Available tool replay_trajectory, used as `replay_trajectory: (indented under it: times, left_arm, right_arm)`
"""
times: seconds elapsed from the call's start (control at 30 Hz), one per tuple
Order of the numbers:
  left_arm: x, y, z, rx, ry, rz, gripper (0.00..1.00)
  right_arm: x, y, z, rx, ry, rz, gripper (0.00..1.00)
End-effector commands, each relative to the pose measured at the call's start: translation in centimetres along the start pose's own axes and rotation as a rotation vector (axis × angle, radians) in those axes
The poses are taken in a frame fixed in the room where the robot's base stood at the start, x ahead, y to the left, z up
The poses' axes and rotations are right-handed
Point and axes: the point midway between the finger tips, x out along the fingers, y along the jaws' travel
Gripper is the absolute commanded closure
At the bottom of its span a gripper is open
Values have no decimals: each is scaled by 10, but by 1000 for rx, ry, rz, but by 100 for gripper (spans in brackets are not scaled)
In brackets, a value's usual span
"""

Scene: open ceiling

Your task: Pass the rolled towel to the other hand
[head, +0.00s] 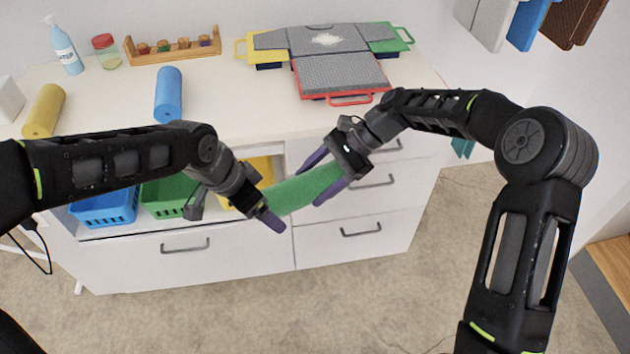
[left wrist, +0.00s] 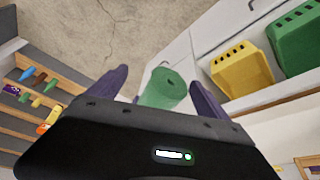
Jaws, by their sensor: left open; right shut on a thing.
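The rolled towel is a green cylinder (head: 293,193) held in the air in front of the white cabinet. My right gripper (head: 326,180) is shut on its right part, with a purple finger on each side. My left gripper (head: 262,205) is at the towel's left end with its fingers apart. In the left wrist view the towel's round end (left wrist: 170,84) lies between the two spread purple fingers of my left gripper (left wrist: 155,88), with a gap visible on each side. Whether the left fingers touch the towel cannot be told.
A blue roll (head: 168,94) and a yellow roll (head: 44,111) lie on the white counter (head: 225,100). Blue (head: 105,207) and green (head: 168,197) baskets sit on the shelf below. Floor in front is clear.

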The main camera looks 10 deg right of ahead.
Motion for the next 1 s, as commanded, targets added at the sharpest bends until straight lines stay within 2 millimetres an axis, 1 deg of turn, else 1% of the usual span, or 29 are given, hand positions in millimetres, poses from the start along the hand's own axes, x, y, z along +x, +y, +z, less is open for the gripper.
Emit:
replay_trajectory:
  times: [0.03,0.07,0.1,0.17,0.2,0.27,0.3,0.37,0.4,0.43,0.5,0.6,0.7,0.83,1.0]
  left_arm:
    - [27,6,16,-74,-4,42,11]
    - [42,10,22,-120,3,61,11]
    - [62,16,31,-188,9,86,11]
    - [93,26,48,-298,15,118,11]
    - [112,33,61,-376,16,136,11]
    - [138,46,81,-493,12,158,11]
    - [154,55,96,-575,6,168,11]
    - [176,69,120,-695,-7,175,11]
    - [188,79,136,-769,-18,175,11]
    - [196,86,147,-823,-26,173,11]
    - [211,101,173,-936,-47,161,11]
    - [223,118,204,-1059,-75,135,11]
    - [229,129,225,-1137,-95,112,11]
    - [232,135,237,-1181,-103,94,11]
    - [232,135,238,-1187,-104,91,11]
  right_arm:
    - [0,0,0,0,0,-1,86]
    - [0,0,0,0,0,-1,86]
    - [0,0,0,0,0,-1,86]
    - [0,0,0,0,0,-1,86]
    - [0,0,0,0,0,-1,86]
    - [0,0,0,0,0,-1,86]
    - [0,0,0,0,0,-1,86]
    - [0,0,0,0,0,-1,86]
    - [0,0,0,0,0,-1,86]
    - [0,0,0,0,0,-1,86]
    - [0,0,0,0,0,-1,86]
    - [0,0,0,0,0,-1,86]
    - [0,0,0,0,0,-1,86]
    - [0,0,0,0,0,-1,86]
    - [0,0,0,0,0,-1,86]
